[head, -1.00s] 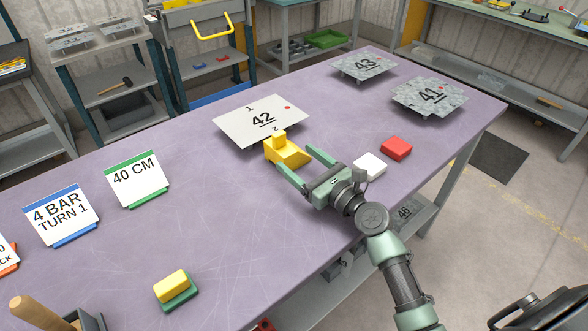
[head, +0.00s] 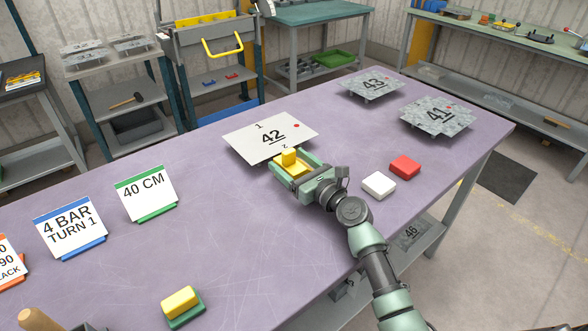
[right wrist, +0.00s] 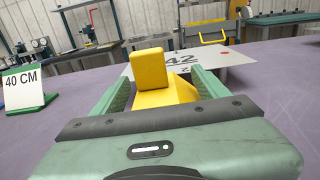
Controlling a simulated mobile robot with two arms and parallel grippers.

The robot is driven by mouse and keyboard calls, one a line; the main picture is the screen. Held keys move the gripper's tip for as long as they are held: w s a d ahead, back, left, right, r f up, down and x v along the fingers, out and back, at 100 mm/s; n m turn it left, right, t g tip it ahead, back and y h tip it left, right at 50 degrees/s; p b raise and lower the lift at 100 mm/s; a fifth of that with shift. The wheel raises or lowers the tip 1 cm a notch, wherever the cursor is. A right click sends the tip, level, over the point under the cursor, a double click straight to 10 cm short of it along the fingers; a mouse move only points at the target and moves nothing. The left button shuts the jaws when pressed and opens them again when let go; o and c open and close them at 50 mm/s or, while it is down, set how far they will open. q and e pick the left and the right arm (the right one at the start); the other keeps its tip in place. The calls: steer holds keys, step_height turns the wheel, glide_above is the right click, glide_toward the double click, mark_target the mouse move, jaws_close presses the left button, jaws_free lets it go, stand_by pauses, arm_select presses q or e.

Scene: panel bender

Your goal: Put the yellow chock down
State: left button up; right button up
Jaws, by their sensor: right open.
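The yellow chock (head: 290,161) stands on the purple table at the near edge of the sheet marked 42 (head: 262,140). It has a sloped body with an upright block on top. My right gripper (head: 295,162) is open, with its green fingers on either side of the chock. In the right wrist view the chock (right wrist: 152,77) sits between the two fingers (right wrist: 160,90), with the sheet behind it. Whether a finger touches the chock cannot be told. My left gripper is not in view.
White (head: 379,186) and red (head: 405,167) blocks lie right of my right gripper. Sheets 43 (head: 371,86) and 41 (head: 436,116) are at the far right. Sign cards (head: 146,193) and a yellow-green block (head: 183,306) are at the left. The table's middle is clear.

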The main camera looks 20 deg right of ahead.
steer(key=shift+r, duration=0.1)
jaws_close()
